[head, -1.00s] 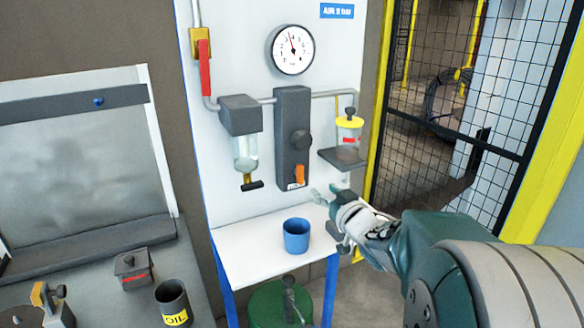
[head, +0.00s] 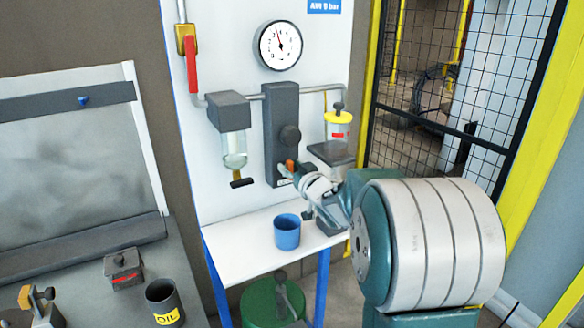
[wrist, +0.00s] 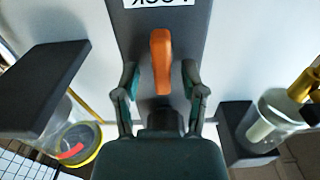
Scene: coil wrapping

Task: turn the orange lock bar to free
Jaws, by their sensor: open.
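The orange lock bar (wrist: 161,62) is on the front of the dark grey regulator block (head: 270,125). In the wrist view it stands lengthwise between my gripper's fingers, with a clear gap on each side. A label, upside down in the wrist view (wrist: 158,3), sits beside the bar's end. My gripper (wrist: 161,85) is open, its two green-padded fingers on either side of the bar's lower part. In the head view my gripper (head: 290,178) is at the block's lower end and hides part of the bar (head: 290,166).
A yellow-topped jar (head: 338,125) on a dark shelf (head: 331,153) is close right of my gripper. A clear filter bowl (head: 234,150) hangs left of the block. A blue cup (head: 287,232) stands on the white table (head: 245,250) below. A mesh fence (head: 440,100) is at right.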

